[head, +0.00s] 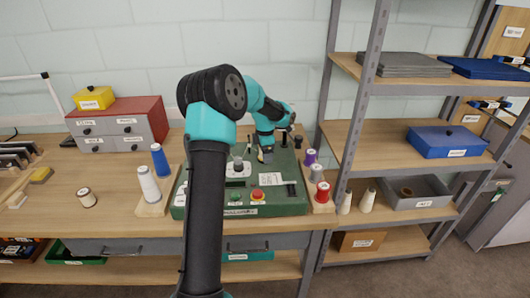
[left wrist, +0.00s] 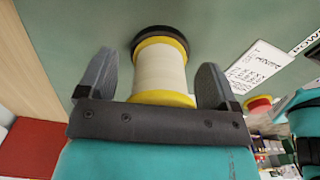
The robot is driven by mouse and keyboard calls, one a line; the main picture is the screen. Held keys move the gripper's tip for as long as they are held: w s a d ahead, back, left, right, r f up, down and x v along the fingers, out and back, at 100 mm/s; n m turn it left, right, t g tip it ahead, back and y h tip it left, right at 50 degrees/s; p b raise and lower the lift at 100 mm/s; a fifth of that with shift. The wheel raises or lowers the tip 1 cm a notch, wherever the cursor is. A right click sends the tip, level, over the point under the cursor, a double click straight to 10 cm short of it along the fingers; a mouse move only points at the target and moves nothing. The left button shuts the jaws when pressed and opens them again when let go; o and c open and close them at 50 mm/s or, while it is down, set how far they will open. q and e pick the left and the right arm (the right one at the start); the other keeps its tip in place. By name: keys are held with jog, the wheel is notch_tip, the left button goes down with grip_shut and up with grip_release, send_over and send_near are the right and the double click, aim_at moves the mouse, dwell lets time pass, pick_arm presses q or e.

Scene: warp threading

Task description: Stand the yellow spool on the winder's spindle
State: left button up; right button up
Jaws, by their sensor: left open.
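The yellow spool (left wrist: 161,72), with yellow flanges and pale thread, shows in the left wrist view. Its far end is against a round black disc (left wrist: 158,34) on the green winder (left wrist: 95,22). No spindle pin shows; the spool hides whatever is inside it. My left gripper (left wrist: 157,65) is open, one finger on each side of the spool, with gaps visible beside it. In the head view my left gripper (head: 266,155) points down over the winder (head: 222,208), and I cannot make out the spool there. My right gripper is not in view.
White and blue spools (head: 149,184) stand on a wooden block left of the winder. Purple, grey and red spools (head: 322,193) stand on its right. A shelf rack (head: 405,136) bounds the right side.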

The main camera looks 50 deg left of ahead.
pick_arm(q)
notch_tip(320, 180, up, 18)
jog(key=shift+f, duration=0.25)
dwell(0.5)
jog(key=shift+f, duration=0.1)
